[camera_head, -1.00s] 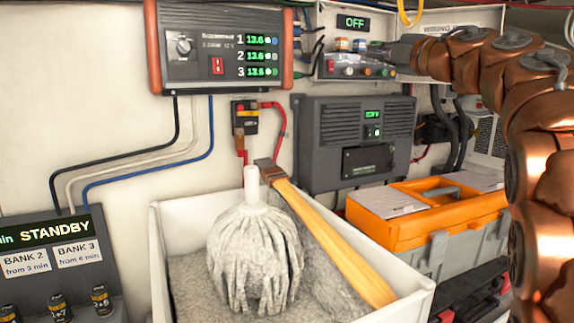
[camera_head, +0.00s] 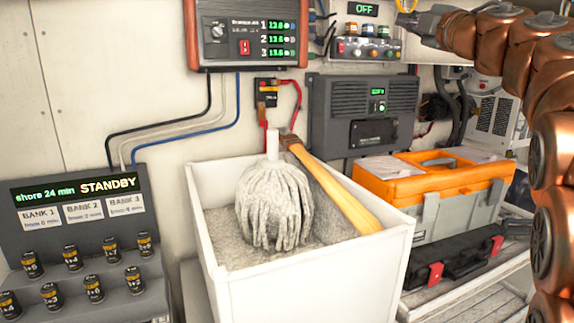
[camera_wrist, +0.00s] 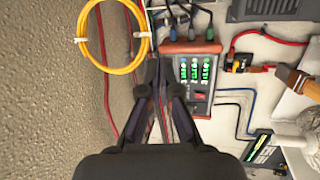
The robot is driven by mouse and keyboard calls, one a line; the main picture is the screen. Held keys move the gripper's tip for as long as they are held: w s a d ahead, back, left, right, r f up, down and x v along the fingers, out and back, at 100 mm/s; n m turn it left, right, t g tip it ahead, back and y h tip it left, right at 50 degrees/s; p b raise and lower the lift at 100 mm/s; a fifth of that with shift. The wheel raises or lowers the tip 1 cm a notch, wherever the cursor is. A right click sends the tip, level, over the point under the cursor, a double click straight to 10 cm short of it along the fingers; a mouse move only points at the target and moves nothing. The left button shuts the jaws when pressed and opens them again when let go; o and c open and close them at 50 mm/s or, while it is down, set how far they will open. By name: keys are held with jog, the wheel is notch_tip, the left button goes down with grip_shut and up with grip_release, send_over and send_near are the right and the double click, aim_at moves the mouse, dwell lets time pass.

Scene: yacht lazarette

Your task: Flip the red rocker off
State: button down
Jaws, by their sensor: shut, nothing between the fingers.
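The red rocker (camera_head: 244,47) is a small switch on the face of a grey charger box (camera_head: 216,55) with red-orange ends, below its knob and left of three green readouts. In the head view my gripper (camera_head: 420,22) is at upper right, well right of the charger.
A panel with an OFF display (camera_head: 364,10) and several knobs is near my gripper. Below are a grey inverter box (camera_head: 345,95), a white bin (camera_head: 305,285) with a mop, an orange toolbox (camera_head: 390,188) and a STANDBY console (camera_head: 75,235). A yellow hose coil (camera_wrist: 83,45) hangs left.

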jog(key=s+d+f+m+h, duration=0.3)
jog(key=d+f+m+h, duration=0.3)
jog(key=d+m+h, duration=0.55)
jog(key=s+d+f+m+g+h, duration=0.1)
jog(key=s+f+m+g, duration=0.35)
jog(key=f, duration=0.75)
jog(key=s+f+m+g+h, duration=0.1)
jog(key=s+f+m+g, duration=0.35)
jog(key=f, duration=0.75)
jog(key=s+a+f+g+y, duration=0.2)
jog(key=s+a+f+g, duration=0.15)
jog(key=s+f, duration=0.45)
jog(key=s+a+f+g+y, duration=0.2)
jog(key=s+a+f+g, duration=0.3)
jog(key=f, duration=0.6)
jog(key=s+a+f+g+y, duration=0.1)
jog(key=s+a+f, duration=0.3)
jog(key=s, duration=0.6)
jog(key=s+a+f+g+y, duration=0.2)
jog(key=s+a+f, duration=0.3)
jog(key=s, duration=0.5)
jog(key=shift+s+a+f+g, duration=0.2)
jog(key=shift+a+g, duration=0.25)
jog(key=shift+a, duration=0.2)
